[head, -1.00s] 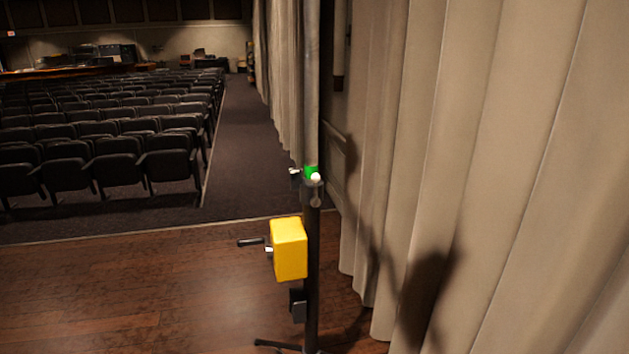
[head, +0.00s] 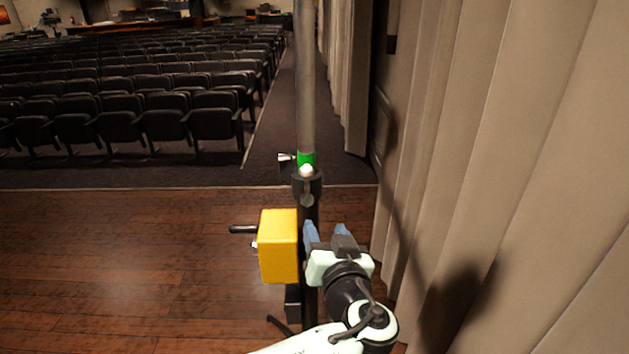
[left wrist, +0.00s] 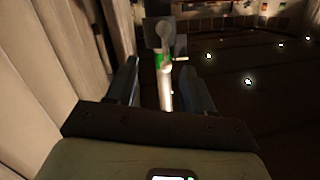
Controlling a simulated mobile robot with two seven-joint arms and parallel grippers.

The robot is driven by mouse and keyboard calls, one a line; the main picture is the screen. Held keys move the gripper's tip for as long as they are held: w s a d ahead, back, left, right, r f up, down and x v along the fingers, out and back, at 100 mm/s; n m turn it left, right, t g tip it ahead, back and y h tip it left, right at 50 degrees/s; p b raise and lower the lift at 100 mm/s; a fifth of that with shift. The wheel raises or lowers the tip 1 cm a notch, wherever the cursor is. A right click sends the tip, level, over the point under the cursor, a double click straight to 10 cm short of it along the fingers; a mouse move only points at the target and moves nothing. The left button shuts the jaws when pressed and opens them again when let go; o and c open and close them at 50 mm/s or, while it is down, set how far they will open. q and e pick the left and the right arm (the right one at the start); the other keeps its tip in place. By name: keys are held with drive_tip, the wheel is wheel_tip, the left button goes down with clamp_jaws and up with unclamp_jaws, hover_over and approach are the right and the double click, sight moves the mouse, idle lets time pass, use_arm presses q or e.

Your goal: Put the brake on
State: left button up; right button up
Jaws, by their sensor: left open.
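A dark upright stand (head: 308,195) carries a yellow box (head: 279,246) with a black crank handle (head: 243,229) on its left side. Above the box, a collar with a white-knobbed lever (head: 307,170) sits just below a green band (head: 307,158). A small pale-ended knob (head: 286,157) sticks out to the left there. My left gripper (head: 328,236) is open beside the post, right of the yellow box and below the lever. In the left wrist view, a pale rod-like part (left wrist: 165,90) and a green patch (left wrist: 158,60) show between the open fingers. Contact cannot be told.
A beige curtain (head: 520,150) hangs close on the right. The wooden floor (head: 120,260) is open to the left. A stand foot (head: 279,324) shows low down. Rows of dark seats (head: 130,110) are beyond the stage edge.

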sight(308, 173)
use_arm(q)
wheel_tip(308, 173, up, 5)
drive_tip(key=n+t+y, duration=0.1)
drive_tip(key=p+x, duration=0.5)
drive_tip(key=x, duration=0.7)
drive_tip(key=shift+a+r, duration=0.1)
drive_tip(key=shift+r, duration=0.05)
drive_tip(key=shift+w+a+p, duration=0.1)
drive_tip(key=shift+w+p, duration=0.2)
drive_tip(key=shift+w, duration=0.05)
drive_tip(key=shift+f, duration=0.2)
use_arm(e)
drive_tip(key=w+r, duration=0.5)
drive_tip(key=r, duration=0.2)
drive_tip(key=shift+d+t, duration=0.2)
drive_tip(key=shift+t, duration=0.1)
use_arm(q)
drive_tip(key=shift+s, duration=0.1)
clamp_jaws()
use_arm(e)
drive_tip(key=shift+f, duration=0.1)
